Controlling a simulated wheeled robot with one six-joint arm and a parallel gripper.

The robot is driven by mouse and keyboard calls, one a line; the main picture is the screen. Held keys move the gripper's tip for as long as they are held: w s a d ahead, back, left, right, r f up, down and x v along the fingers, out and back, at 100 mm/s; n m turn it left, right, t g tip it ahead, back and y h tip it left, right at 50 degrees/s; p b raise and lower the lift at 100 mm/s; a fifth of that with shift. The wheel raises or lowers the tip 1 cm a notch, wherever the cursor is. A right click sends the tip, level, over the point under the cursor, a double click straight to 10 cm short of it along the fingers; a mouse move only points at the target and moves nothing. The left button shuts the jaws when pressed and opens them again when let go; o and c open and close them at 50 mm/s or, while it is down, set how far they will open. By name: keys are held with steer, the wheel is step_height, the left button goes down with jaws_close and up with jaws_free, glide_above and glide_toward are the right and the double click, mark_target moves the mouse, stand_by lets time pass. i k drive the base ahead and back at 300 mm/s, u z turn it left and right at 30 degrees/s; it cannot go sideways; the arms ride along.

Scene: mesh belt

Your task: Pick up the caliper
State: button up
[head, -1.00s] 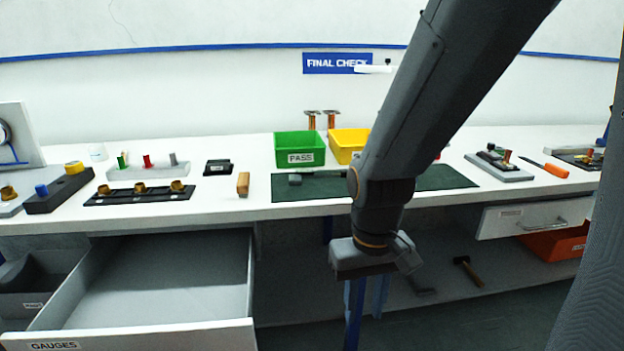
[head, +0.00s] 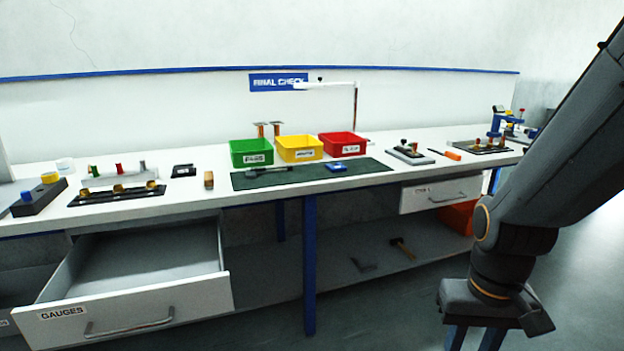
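A long dark grey tool (head: 268,172) with a wider left end lies on the left part of the green mat (head: 300,178) on the bench. It looks like the caliper, but it is small and I cannot be sure. My gripper (head: 474,339) is at the lower right, in front of the bench and well away from the tool. Its two blue fingers point down and stand apart with nothing seen between them. The fingertips reach the bottom edge of the picture.
Green (head: 251,153), yellow (head: 299,149) and red (head: 343,145) bins stand behind the mat. A blue item (head: 336,167) lies on it. An open drawer marked GAUGES (head: 120,314) juts out at left. A right drawer (head: 440,194) appears shut. A hammer (head: 402,248) lies on the lower shelf.

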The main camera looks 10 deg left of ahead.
mark_target(248, 174)
steer(key=z, duration=0.5)
steer(key=i, duration=1.55)
steer(key=u, duration=0.6)
steer(key=i, duration=0.7)
steer(key=u, duration=0.85)
